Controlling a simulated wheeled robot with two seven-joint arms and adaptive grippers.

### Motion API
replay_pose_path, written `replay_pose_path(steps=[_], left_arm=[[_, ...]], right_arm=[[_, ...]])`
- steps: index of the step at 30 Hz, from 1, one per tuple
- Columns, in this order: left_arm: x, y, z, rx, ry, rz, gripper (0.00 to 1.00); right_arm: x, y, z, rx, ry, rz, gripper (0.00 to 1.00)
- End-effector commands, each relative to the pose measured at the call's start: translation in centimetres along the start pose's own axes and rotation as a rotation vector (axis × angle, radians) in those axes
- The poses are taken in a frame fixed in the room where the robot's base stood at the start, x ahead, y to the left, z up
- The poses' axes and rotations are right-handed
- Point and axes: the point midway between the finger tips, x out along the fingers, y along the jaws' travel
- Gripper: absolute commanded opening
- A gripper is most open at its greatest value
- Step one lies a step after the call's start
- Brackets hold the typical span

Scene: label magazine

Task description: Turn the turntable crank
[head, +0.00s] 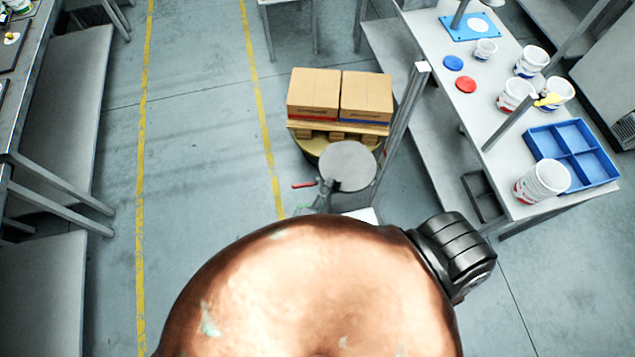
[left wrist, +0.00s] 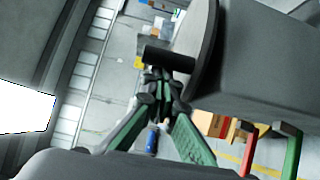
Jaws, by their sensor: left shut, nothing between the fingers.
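The turntable (head: 311,148) shows as a yellow round base under a wooden pallet with two cardboard boxes. In front of it is a grey round disc (head: 348,166), which fills the upper right of the left wrist view. A dark cylinder (left wrist: 168,58), which looks like the crank's grip, lies across beside the disc's edge. My left gripper (head: 322,196) is small and partly hidden at the disc's left side. In the left wrist view its green fingers (left wrist: 163,92) are shut and empty, with their tips close to the cylinder. I cannot tell whether they touch.
A red bar (head: 303,184) sticks out left of the disc. A metal post (head: 402,120) stands to the right. The right table holds white tubs (head: 541,182) and a blue divided tray (head: 604,165). The floor on the left is clear.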

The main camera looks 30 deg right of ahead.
Motion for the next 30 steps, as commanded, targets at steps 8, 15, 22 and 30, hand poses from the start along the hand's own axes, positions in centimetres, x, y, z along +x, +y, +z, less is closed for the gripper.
replay_pose_path(steps=[8,15,22,30], left_arm=[[-0.1,0.0,-0.2,0.002,0.017,0.0,0.0],[-0.1,0.0,-0.3,0.001,0.025,0.0,0.0],[-0.2,0.0,-0.5,0.001,0.027,0.0,0.0],[-0.3,-0.1,-0.7,0.003,0.027,0.0,0.0]], right_arm=[[-0.1,0.2,0.0,-0.001,0.0,0.002,0.0],[-0.1,0.2,-0.8,-0.003,0.009,0.002,0.0],[-0.1,0.3,-0.9,-0.003,0.011,0.003,0.0],[-0.1,0.3,-0.9,-0.003,0.011,0.003,0.0]])
